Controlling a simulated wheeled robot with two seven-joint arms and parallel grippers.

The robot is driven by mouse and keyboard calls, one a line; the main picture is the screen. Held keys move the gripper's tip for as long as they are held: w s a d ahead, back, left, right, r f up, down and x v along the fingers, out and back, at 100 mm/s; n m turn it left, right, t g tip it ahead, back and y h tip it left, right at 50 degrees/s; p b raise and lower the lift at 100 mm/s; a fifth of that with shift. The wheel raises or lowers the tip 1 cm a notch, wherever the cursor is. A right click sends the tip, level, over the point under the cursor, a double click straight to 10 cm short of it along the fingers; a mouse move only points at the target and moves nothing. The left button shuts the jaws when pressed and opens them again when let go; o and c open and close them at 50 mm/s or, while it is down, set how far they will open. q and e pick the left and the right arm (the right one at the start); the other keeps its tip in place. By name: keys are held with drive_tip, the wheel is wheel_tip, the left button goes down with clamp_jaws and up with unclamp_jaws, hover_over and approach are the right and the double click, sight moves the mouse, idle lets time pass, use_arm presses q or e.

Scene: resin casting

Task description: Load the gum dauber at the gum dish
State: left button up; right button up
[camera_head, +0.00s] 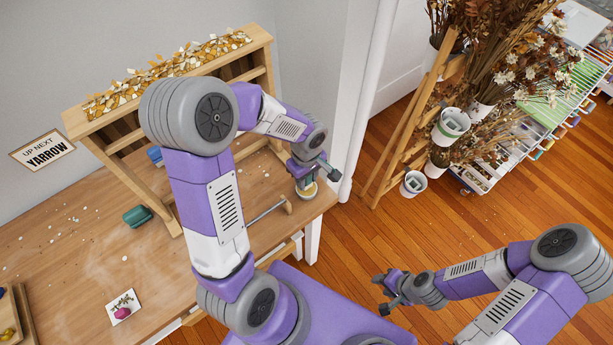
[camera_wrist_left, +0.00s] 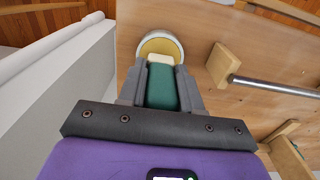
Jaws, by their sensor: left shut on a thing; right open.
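My left gripper (camera_head: 306,178) is at the right end of the wooden table. In the left wrist view, the left gripper (camera_wrist_left: 161,88) is shut on the gum dauber (camera_wrist_left: 162,92), which has a green body and a pale cream tip. The gum dish (camera_wrist_left: 160,42), round with a whitish rim and yellowish inside, lies just beyond the tip. The tip overlaps the dish's near edge in this view; I cannot tell whether they touch. In the head view the dish (camera_head: 307,193) shows below the gripper, partly covered. My right gripper (camera_head: 387,292) is open and empty over the floor.
A wooden rack (camera_head: 262,38) topped with dried petals stands along the table's back. A green object (camera_head: 137,216) and a flower card (camera_head: 122,308) lie on the table (camera_head: 70,255). A white wall post (camera_wrist_left: 85,70) stands close by.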

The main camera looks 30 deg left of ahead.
use_arm(q)
drive_tip(key=shift+s+f+b, duration=0.1)
drive_tip(key=shift+f+b, duration=0.55)
drive_tip(key=shift+b, duration=0.1)
idle(1.9)
drive_tip(key=shift+r, duration=0.15)
drive_tip(key=shift+r+p, duration=2.55)
drive_tip(key=shift+r, duration=0.9)
drive_tip(key=shift+w+d+f+m, duration=0.2)
drive_tip(key=shift+w+m, duration=0.05)
drive_tip(key=shift+m, duration=0.35)
drive_tip(key=w+d+f+m, duration=0.1)
drive_tip(key=m, duration=0.3)
drive_tip(key=d+f+m, duration=0.1)
drive_tip(key=d+m, duration=0.1)
drive_tip(key=m, duration=0.2)
drive_tip(key=w+d+f+m, duration=0.1)
drive_tip(key=m, duration=0.3)
drive_tip(key=shift+w+d+f, duration=0.3)
drive_tip(key=shift+d, duration=0.1)
